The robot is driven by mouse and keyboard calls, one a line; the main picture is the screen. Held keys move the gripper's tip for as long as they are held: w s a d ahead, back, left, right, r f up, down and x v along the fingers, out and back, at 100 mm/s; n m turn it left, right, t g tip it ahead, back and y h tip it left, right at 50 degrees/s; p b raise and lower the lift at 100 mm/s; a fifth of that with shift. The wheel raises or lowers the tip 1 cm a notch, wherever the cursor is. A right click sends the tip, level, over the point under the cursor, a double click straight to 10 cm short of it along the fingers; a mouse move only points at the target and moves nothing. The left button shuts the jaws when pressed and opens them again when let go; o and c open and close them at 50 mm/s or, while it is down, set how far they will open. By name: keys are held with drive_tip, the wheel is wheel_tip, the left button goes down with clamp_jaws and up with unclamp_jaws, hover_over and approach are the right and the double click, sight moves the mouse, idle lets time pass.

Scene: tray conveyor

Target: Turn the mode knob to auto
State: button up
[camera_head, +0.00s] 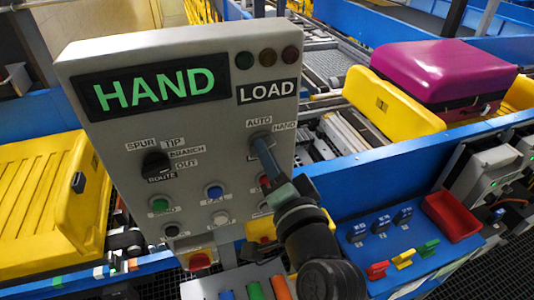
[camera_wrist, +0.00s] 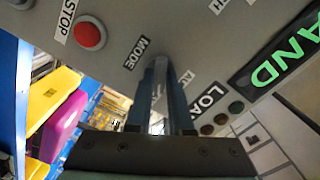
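The grey control panel (camera_head: 222,68) has a green HAND display (camera_head: 155,87). The mode knob is at its right, under the AUTO label (camera_head: 259,122) and the HAND label (camera_head: 284,126). My gripper (camera_head: 263,150) reaches the knob from the lower right and hides most of it in the head view. In the wrist view, my two blue fingers (camera_wrist: 163,72) stand close together with a narrow gap, and the grey knob (camera_wrist: 160,63) shows between their tips. They look shut on it. The MODE label (camera_wrist: 136,53) is beside them. The knob's exact pointing is hidden.
A black route knob (camera_head: 156,164) and several push buttons sit left of my gripper. A red stop button (camera_wrist: 90,34) shows in the wrist view. Yellow trays (camera_head: 405,95), one with a purple suitcase (camera_head: 445,68), stand behind the panel. A red bin (camera_head: 452,215) is at right.

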clamp_jaws()
drive_tip(key=shift+f+n+b, duration=0.1)
drive_tip(key=shift+n+b, duration=0.3)
drive_tip(key=shift+b, duration=0.1)
drive_tip(key=shift+n+b, duration=4.9)
drive_tip(key=shift+n, duration=0.6)
drive_tip(key=o, duration=0.6)
unclamp_jaws()
drive_tip(key=shift+c, duration=0.2)
